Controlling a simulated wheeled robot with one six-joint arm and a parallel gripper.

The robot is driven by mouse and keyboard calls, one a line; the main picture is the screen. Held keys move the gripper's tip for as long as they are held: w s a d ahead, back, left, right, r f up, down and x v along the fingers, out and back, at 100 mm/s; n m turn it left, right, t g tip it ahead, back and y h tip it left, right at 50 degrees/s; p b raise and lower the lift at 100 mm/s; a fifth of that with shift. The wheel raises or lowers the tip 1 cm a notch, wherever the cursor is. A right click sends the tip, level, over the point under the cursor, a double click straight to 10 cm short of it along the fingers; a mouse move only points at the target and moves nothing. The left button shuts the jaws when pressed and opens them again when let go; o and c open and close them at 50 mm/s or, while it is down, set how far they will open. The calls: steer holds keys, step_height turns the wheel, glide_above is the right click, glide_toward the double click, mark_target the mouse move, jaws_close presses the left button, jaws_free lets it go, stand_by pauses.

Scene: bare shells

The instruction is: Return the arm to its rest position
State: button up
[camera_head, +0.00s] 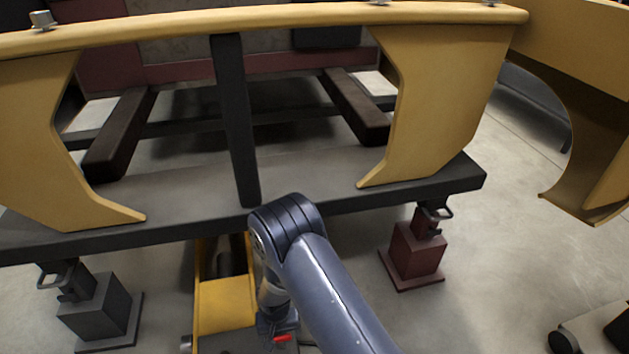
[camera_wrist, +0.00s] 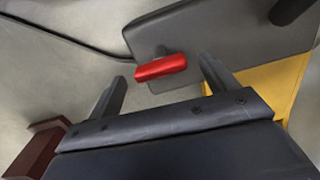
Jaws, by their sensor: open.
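My arm reaches forward from the bottom of the head view, bends at a dark joint, and points down in front of the dark frame. My gripper (camera_wrist: 165,70) is open, its two fingers apart at the middle of the wrist view. In the head view its end is low and partly hidden by my own arm. A small red bar (camera_wrist: 160,67) shows between and beyond the fingertips, at the edge of a dark grey panel (camera_wrist: 220,30). The red bar also shows in the head view (camera_head: 282,338). I cannot tell how far the fingers are from it.
A dark frame (camera_head: 330,195) with yellow curved brackets (camera_head: 440,90) spans the way ahead. A yellow box (camera_head: 226,303) stands below it, close left of my arm. A grey stand (camera_head: 97,305) and a dark red stand (camera_head: 415,250) flank it.

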steer(key=shift+f, duration=0.8)
steer(key=shift+r+n, duration=0.2)
steer(key=shift+n, duration=0.1)
